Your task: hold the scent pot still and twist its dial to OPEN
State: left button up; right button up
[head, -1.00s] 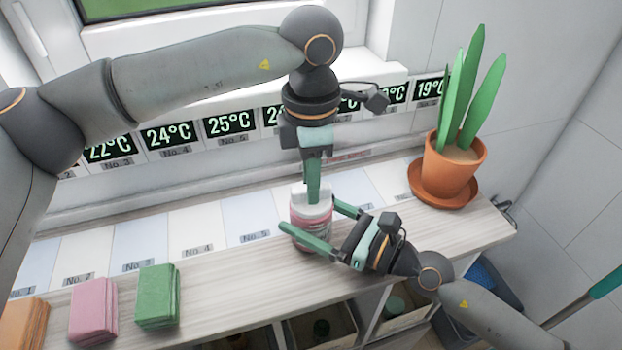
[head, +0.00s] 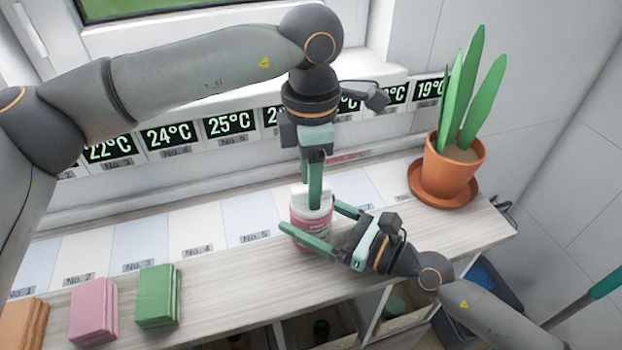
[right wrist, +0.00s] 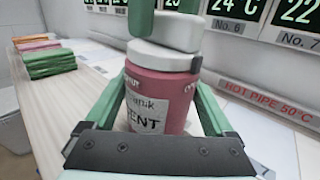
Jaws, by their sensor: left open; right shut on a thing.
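The scent pot (head: 311,232) is a pink-red jar with a white lid, upright on the wooden shelf; it also shows in the right wrist view (right wrist: 160,88). Its white dial (right wrist: 166,31) sits on top. My right gripper (head: 319,228) is shut on the pot's body, one finger on each side. My left gripper (head: 313,190) comes down from above, its fingers at the dial; it is open. In the right wrist view a green left finger stands against the dial's top. The dial's marks cannot be read; the pot's label shows "ENT".
A potted plant (head: 453,163) in a terracotta pot stands right of the grippers. Green (head: 157,296), pink (head: 93,311) and orange (head: 24,324) stacks lie at the shelf's left. Temperature cards (head: 230,125) line the back wall. The shelf front between is clear.

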pick_arm(q)
notch_tip(320, 180, up, 12)
dwell(0.4)
jog(key=shift+f, duration=0.1)
pick_arm(e)
jog(key=o, duration=1.5)
